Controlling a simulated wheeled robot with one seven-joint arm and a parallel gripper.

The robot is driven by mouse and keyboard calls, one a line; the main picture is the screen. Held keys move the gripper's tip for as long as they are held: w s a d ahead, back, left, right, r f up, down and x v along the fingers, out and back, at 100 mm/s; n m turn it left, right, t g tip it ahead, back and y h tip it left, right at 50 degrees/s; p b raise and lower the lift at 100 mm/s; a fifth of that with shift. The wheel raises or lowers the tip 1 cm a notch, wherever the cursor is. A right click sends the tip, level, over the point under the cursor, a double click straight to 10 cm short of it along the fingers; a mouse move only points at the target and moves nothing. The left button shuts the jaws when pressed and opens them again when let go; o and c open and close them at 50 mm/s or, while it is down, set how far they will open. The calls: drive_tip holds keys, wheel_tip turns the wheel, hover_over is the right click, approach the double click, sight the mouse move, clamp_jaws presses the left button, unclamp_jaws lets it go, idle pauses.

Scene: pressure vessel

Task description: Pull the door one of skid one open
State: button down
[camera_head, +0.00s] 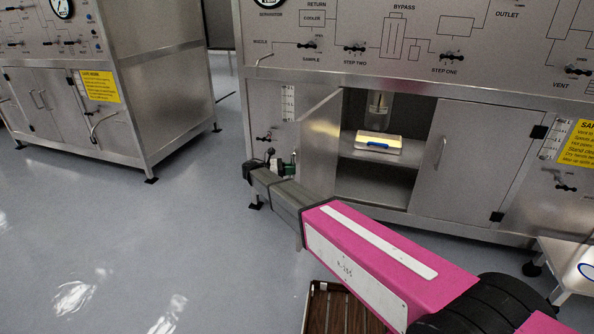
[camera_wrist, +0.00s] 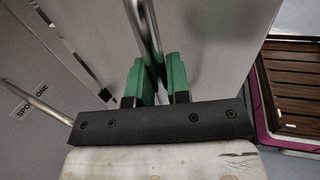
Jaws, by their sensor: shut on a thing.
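The metal door (camera_head: 320,151) on the left of the nearer skid's cabinet stands swung outward, with the cabinet inside showing. My gripper (camera_head: 282,164) is beside the door's outer face, at its free edge. In the wrist view my gripper (camera_wrist: 156,82) has its green fingers closed around the door's shiny bar handle (camera_wrist: 146,28). The grey door panel (camera_wrist: 205,50) fills much of that view. The handle is hidden in the head view.
The other cabinet door (camera_head: 465,158) is shut. A small yellow-and-white box (camera_head: 378,143) sits on the inner shelf (camera_head: 350,155). A second skid (camera_head: 120,95) stands at left. A brown slatted tray (camera_head: 335,308) lies below my arm. The floor at left is clear.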

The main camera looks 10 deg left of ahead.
drive_tip(key=shift+a+r, duration=0.1)
drive_tip(key=shift+r, duration=0.05)
drive_tip(key=c, duration=1.1)
unclamp_jaws()
drive_tip(key=shift+w, duration=0.1)
